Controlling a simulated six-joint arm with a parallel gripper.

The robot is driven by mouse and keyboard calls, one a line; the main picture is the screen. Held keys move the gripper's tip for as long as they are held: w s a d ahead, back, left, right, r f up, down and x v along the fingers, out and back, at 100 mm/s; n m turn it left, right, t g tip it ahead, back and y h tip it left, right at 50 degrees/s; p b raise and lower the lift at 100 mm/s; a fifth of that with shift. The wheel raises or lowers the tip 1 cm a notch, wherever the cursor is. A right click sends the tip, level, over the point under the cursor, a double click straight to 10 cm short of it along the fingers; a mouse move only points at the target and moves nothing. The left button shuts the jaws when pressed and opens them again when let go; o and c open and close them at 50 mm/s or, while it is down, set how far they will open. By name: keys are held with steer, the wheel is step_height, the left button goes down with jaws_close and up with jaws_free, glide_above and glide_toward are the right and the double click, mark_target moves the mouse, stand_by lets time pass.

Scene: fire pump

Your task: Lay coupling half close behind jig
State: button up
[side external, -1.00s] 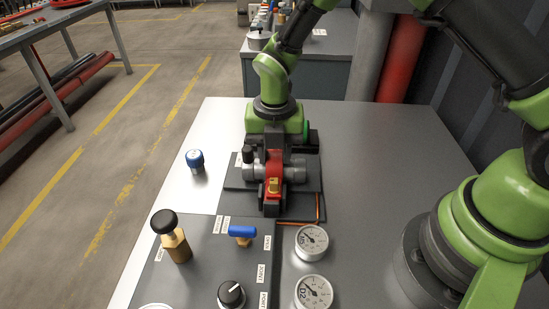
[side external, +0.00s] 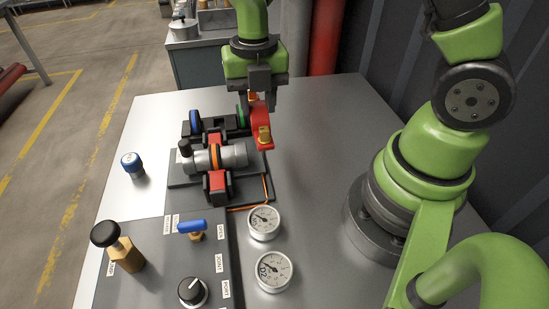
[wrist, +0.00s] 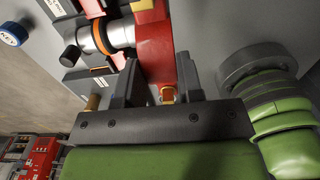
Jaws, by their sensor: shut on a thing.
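The coupling half (side external: 262,117) is a red curved piece with a brass latch on its near end. My gripper (side external: 257,92) is shut on it and holds it above and to the right of the jig. In the wrist view, the red half (wrist: 155,45) shows between my dark fingers (wrist: 158,88). The jig (side external: 184,170) is a dark base bearing a grey pipe (side external: 235,156) with an orange ring (side external: 215,157). Red parts remain on the jig under and in front of the pipe. The gripped end of the half is partly hidden by the fingers.
A dark rack (side external: 228,123) with blue and green rings stands just behind the jig. A blue-capped knob (side external: 132,165) is at left. The control panel (side external: 165,262) and two gauges (side external: 264,222) are in front. Bare bench (side external: 315,130) lies to the right.

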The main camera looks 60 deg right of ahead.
steer(key=s+f, duration=0.1)
steer(key=f, duration=0.1)
steer(key=s+d+f, duration=0.1)
steer(key=f, duration=0.1)
steer(key=s+d+f, duration=0.1)
steer(key=f, duration=0.1)
steer(key=shift+s+d+f, duration=0.15)
steer(key=shift+s+f, duration=0.1)
steer(key=shift+s, duration=0.1)
steer(key=shift+f, duration=2.3)
steer(key=shift+f, duration=0.1)
steer(key=o, duration=1)
